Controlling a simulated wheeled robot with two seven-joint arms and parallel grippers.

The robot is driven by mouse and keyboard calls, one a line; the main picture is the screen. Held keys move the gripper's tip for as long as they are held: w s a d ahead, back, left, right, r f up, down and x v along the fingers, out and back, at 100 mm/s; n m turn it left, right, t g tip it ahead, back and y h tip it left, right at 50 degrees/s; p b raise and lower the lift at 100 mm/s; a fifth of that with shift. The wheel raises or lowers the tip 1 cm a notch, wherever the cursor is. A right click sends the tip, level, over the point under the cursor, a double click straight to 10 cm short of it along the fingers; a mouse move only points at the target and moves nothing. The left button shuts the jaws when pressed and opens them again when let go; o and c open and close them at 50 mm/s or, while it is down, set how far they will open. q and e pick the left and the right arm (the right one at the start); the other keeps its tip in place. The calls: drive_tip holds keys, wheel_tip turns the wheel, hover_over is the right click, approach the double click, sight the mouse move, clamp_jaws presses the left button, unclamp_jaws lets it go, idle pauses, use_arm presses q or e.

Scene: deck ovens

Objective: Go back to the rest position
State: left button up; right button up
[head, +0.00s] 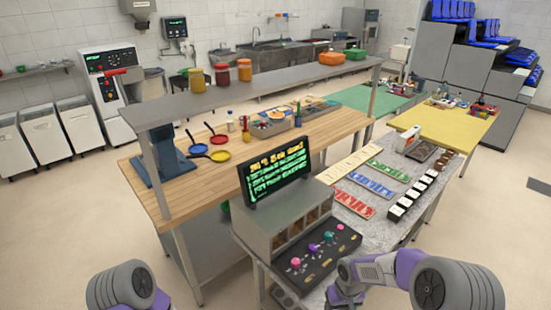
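The task names no object, only a rest position of my arms. My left arm shows only as a rounded grey link at the bottom left corner, over the floor; its gripper is out of the picture. My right arm comes in at the bottom right. Its purple and grey links reach left in front of the counter's near edge and bend down at the bottom edge. I cannot make out any fingers of the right gripper. Nothing held is visible on either arm.
Close ahead, a dark control panel (313,262) with coloured knobs and a screen (275,172) stand on a grey speckled counter (378,232). A wooden table (205,183) with a shelf (258,86) is behind. Open floor (490,225) lies right.

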use_arm(q)
drive_tip(key=f+b, duration=0.1)
drive_tip(key=w+f, duration=0.1)
drive_tip(key=f+b, duration=0.1)
drive_tip(key=shift+w+f+b, duration=0.1)
drive_tip(key=shift+w+b, duration=0.15)
drive_tip(key=shift+b, duration=0.1)
use_arm(e)
drive_tip(key=s+a+f+m+y, duration=0.1)
drive_tip(key=s+a+f, duration=0.3)
drive_tip(key=s+f, duration=0.4)
drive_tip(key=s+a+f+m+y, duration=0.2)
drive_tip(key=s+a+f, duration=0.3)
drive_tip(key=f, duration=0.5)
drive_tip(key=s+m, duration=0.1)
drive_tip(key=s, duration=0.1)
drive_tip(key=shift+s+y, duration=0.3)
drive_tip(key=shift+s, duration=0.1)
clamp_jaws()
use_arm(q)
drive_tip(key=shift+s+a, duration=0.1)
drive_tip(key=shift+a, duration=0.05)
use_arm(e)
drive_tip(key=shift+a, duration=0.15)
idle(1.2)
